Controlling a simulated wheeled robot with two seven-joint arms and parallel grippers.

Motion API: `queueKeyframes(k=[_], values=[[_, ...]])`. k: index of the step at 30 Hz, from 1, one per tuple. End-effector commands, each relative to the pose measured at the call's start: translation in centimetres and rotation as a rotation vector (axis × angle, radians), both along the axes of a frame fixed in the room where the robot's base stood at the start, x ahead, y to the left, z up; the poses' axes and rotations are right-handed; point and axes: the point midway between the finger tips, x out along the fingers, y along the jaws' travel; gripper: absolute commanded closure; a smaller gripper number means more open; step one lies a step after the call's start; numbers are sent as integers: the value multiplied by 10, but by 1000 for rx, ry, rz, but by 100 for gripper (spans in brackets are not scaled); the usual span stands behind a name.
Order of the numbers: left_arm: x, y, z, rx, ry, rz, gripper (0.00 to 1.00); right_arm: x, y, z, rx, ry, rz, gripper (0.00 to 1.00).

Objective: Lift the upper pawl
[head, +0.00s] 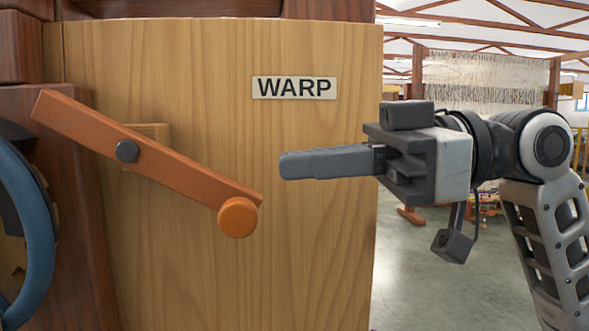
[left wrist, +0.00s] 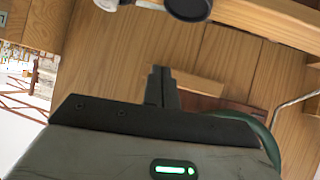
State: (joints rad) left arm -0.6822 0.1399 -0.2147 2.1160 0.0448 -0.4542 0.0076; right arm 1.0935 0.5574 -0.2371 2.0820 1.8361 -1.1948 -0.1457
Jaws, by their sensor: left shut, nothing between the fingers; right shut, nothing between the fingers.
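One pawl (head: 170,160) shows in the head view, an orange-brown wooden bar on a dark pivot (head: 127,151) in front of a pale wood panel. It slopes down to the right and ends in a round orange knob (head: 238,217). I cannot tell from the picture whether it is the upper one. My right gripper (head: 283,165) is shut and empty. It points left, above and right of the knob, apart from it in the picture. My left gripper (left wrist: 161,72) shows only in the left wrist view, shut and empty, with wood surfaces beyond it.
A WARP label (head: 294,88) is on the wood panel (head: 310,270). A blue curved rim (head: 42,235) stands at the left edge. In the left wrist view a green curved rim (left wrist: 262,130) and a pale rod (left wrist: 298,101) show at right. Open floor (head: 430,290) lies right of the panel.

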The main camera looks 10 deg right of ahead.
Motion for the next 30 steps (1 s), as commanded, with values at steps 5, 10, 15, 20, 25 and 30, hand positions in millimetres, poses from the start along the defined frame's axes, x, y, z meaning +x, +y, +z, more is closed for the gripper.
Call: queueKeyframes(k=[5,10,15,20,25,30], values=[[-2,1,-17,4,15,-4,100,-4,-43,6,2,-1,-6,100],[0,-1,-16,-9,4,-3,100,-10,-76,12,3,-3,-4,100],[3,-2,-11,-17,-11,-3,100,-12,-95,15,3,-3,-3,100],[4,-2,-8,-20,-15,-2,100,-13,-100,17,3,-2,-1,100],[4,-2,-8,-22,-13,0,100,-13,-100,17,3,-2,-1,100],[3,-3,-9,-23,-11,1,100,-13,-100,17,4,-3,-1,100]])
